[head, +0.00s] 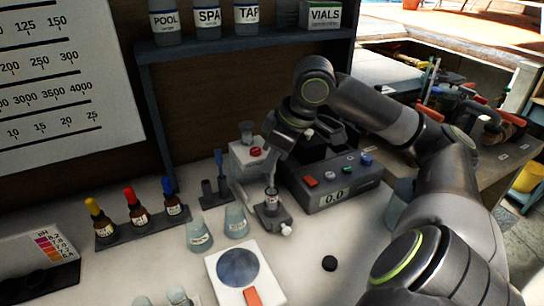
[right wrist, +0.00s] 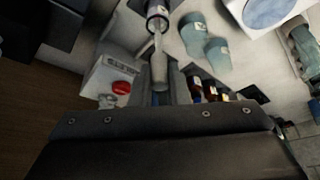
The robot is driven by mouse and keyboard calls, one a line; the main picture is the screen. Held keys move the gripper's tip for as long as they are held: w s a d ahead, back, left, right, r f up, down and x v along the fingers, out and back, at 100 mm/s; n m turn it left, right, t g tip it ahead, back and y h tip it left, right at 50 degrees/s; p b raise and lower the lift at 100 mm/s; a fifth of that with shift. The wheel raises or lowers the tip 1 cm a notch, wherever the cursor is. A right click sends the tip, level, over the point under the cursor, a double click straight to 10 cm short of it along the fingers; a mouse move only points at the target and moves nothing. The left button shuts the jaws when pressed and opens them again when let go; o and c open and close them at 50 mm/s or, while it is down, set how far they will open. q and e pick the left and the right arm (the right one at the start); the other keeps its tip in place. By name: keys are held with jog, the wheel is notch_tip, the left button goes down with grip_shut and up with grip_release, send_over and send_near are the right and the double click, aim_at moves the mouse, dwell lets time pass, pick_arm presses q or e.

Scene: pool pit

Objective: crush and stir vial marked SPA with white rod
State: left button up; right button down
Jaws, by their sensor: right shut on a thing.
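A clear vial (head: 271,196) stands upright in a small dark holder (head: 272,218) on the white bench in the head view; I cannot read its mark. Its mouth (right wrist: 157,9) shows at the top of the right wrist view. My right gripper (right wrist: 157,82) is shut on the white rod (right wrist: 158,48), whose far end reaches into the vial's mouth. In the head view, this gripper (head: 273,170) is directly above the vial, and the rod is mostly hidden. My left gripper is not in view.
A meter (head: 335,197) reading 0.0 stands right of the holder. Two beakers (head: 200,236) (head: 236,221) stand to its left. A white scale-like device (head: 240,268) lies in front. Dropper bottles (head: 138,212) stand at left. Bottles marked POOL, SPA (head: 208,18) and TAP stand on the shelf.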

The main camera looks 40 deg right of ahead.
pick_arm(q)
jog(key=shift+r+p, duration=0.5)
jog(key=shift+p, duration=0.05)
dwell(3.0)
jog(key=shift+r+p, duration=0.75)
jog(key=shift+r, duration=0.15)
